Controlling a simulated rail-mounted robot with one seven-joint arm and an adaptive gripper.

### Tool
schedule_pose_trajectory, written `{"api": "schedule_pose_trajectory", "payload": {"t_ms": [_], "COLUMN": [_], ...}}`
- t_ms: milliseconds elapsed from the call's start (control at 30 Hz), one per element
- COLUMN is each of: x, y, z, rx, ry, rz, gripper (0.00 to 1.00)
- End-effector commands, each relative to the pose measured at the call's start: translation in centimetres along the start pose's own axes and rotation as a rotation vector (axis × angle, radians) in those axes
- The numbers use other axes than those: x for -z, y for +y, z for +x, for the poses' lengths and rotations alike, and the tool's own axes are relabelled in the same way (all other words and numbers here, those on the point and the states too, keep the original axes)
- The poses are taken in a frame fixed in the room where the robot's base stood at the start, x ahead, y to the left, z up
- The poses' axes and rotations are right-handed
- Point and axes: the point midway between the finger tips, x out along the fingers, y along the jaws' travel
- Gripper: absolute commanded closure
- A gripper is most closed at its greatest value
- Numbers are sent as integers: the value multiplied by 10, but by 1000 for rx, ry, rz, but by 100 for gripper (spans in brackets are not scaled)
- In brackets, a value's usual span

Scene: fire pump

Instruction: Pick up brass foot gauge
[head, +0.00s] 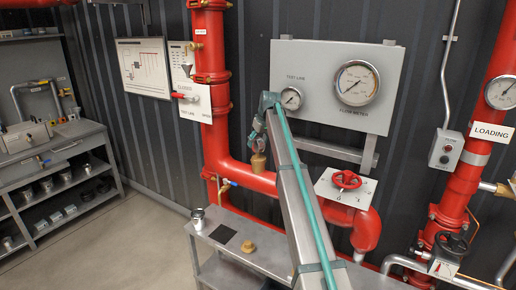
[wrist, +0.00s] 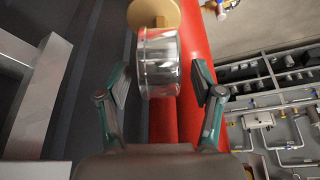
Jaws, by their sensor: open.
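The brass foot gauge shows in the wrist view as a shiny chrome cylinder (wrist: 158,65) with a round brass foot (wrist: 153,12) at its far end. In the head view its brass foot (head: 258,163) shows just below my gripper (head: 257,138), in front of the red pipe. My gripper (wrist: 160,90) is open, with one finger on each side of the chrome body.
A grey bench (head: 225,262) holds a small chrome cup (head: 198,218), a dark square pad (head: 222,233) and a brass fitting (head: 249,247). The large red pipe (head: 245,175) runs close behind my gripper. A grey gauge panel (head: 330,75) is to its right.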

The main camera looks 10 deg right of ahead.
Motion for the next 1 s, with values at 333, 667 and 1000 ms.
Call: {"api": "schedule_pose_trajectory", "payload": {"t_ms": [333,667,1000], "x": [0,0,2], "y": [0,0,0], "z": [0,0,-3], "rx": [0,0,0], "ry": [0,1,1], "rz": [0,0,0], "gripper": [60,100,100]}}
